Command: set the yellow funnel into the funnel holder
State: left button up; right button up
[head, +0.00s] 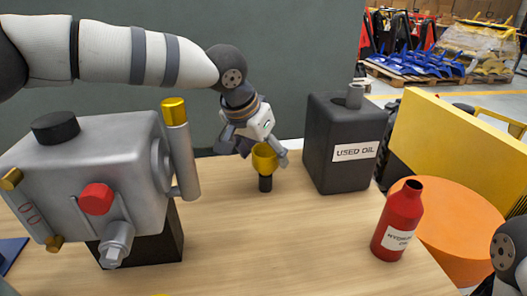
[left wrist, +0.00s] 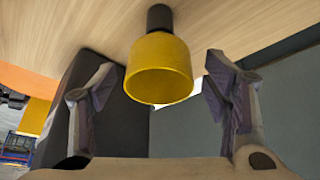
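The yellow funnel (head: 264,160) stands upright on the wooden table, its dark narrow part downward; it also shows in the left wrist view (left wrist: 160,72). My left gripper (head: 256,150) is at the funnel's yellow cup. In the left wrist view its fingers (left wrist: 162,80) are spread on either side of the cup, with a gap on both sides, so it holds nothing. I cannot pick out the funnel holder with certainty. My right gripper is not in view; only part of my right arm shows at the right edge of the head view.
A grey metal housing (head: 95,150) with a yellow-topped tube (head: 182,160) stands left on the table (head: 290,245). A black used-oil can (head: 325,130) stands right of the funnel, a red bottle (head: 400,215) nearer. An orange round surface (head: 460,225) lies beyond. The table's middle front is clear.

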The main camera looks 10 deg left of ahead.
pick_arm(q)
jog(key=v, duration=1.2)
jog(key=shift+d, duration=0.1)
